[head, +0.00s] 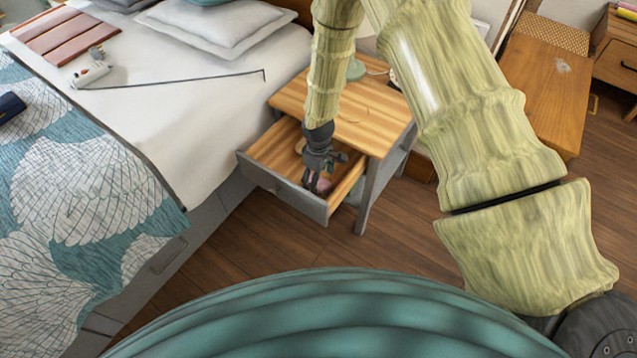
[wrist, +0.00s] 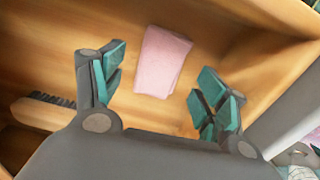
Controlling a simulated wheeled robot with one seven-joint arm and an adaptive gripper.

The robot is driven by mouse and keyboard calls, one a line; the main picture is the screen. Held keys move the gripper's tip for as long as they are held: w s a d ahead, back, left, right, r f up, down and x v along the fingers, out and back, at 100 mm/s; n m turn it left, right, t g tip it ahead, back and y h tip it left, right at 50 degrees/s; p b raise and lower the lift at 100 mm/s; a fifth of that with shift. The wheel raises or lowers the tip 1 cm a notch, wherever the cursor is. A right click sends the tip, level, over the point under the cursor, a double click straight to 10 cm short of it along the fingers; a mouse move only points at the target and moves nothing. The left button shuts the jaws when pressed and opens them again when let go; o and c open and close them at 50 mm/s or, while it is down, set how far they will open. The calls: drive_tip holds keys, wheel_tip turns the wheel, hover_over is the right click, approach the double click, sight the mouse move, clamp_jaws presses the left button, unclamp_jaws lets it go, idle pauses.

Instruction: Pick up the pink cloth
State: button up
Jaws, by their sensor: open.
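The pink cloth (wrist: 163,62) lies folded on the wooden floor of an open nightstand drawer (head: 262,158). In the wrist view it shows between and beyond my two open fingers, apart from both. In the head view only a small pink part of the cloth (head: 322,184) shows beside my fingers. My gripper (head: 318,180) reaches down into the drawer from above. It is open and empty, and in the wrist view its teal finger pads (wrist: 160,95) stand wide on either side of the cloth.
A brush (wrist: 42,108) lies in the drawer, left of my gripper in the wrist view. The drawer walls stand close around my gripper. The nightstand top (head: 345,110) carries a lamp base (head: 355,70). The bed (head: 190,130) is to the left; floor (head: 230,235) is clear in front.

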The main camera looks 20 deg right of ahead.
drive_tip(key=shift+f, duration=1.1)
drive_tip(key=c, duration=1)
drive_tip(key=shift+r, duration=0.1)
wheel_tip(320, 180, up, 10)
drive_tip(key=shift+f, duration=0.1)
